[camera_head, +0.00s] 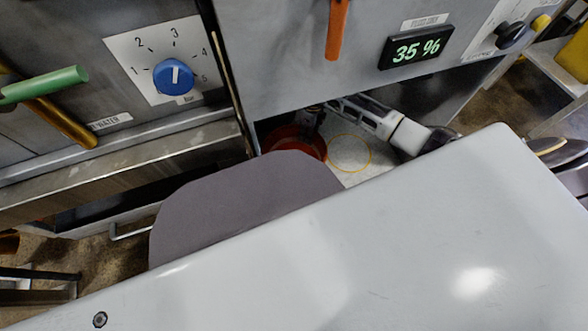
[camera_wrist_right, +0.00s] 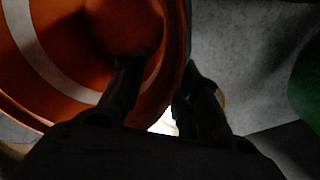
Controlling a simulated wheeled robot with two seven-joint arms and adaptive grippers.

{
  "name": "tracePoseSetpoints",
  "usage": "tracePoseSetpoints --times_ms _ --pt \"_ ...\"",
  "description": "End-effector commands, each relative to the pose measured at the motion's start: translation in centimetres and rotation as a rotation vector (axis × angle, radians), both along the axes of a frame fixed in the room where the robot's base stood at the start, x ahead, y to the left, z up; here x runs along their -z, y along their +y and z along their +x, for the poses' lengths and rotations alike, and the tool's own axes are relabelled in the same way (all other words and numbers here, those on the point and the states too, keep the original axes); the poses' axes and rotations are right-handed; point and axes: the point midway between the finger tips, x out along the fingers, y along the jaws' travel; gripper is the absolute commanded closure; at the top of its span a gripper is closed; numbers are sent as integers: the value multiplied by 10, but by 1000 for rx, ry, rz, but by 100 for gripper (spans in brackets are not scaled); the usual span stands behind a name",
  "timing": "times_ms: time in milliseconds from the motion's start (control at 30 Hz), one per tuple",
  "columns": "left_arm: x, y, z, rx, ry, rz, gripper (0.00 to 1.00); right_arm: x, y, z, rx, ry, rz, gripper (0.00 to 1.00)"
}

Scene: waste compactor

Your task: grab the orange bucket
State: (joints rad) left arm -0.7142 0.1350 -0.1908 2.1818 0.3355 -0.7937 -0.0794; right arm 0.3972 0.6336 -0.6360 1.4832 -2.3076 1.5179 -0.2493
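The orange bucket (camera_head: 297,143) sits in the open lower compartment under the grey panel, partly hidden by my own body. In the right wrist view the bucket (camera_wrist_right: 65,60) fills the upper left, with a pale stripe on it. My right gripper (camera_head: 313,113) reaches into the compartment from the right and is at the bucket's rim. In the wrist view its two dark fingers (camera_wrist_right: 160,85) are apart, one over the bucket and one just beyond its edge, with the rim between them. Whether either finger touches is too dark to tell. My left gripper is out of view.
A yellow ring (camera_head: 348,153) marks the pale compartment floor beside the bucket. Above are an orange handle (camera_head: 337,28) and a 35 % display (camera_head: 415,47). A green handle (camera_head: 45,85) and a blue dial (camera_head: 174,76) are at left.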

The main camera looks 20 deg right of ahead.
Motion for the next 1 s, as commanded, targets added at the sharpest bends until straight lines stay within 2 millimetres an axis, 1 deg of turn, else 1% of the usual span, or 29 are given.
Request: tracePoseSetpoints --times_ms 33,200,700,767,900,967,1000 --pt "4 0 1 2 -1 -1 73 6 0 0 0 1 1 68" --pt "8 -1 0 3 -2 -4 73 12 1 0 -1 -1 0 68" --pt "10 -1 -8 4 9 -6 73 12 1 -1 -1 -1 0 68" --pt "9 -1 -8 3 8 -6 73 12 1 -1 -1 -1 -1 75" --pt "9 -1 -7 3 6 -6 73 12 1 -1 -1 -1 -1 93" --pt "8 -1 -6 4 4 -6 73 12 1 -1 -1 -1 -1 100" --pt "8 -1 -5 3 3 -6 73 12 1 -1 -1 -1 -1 100"
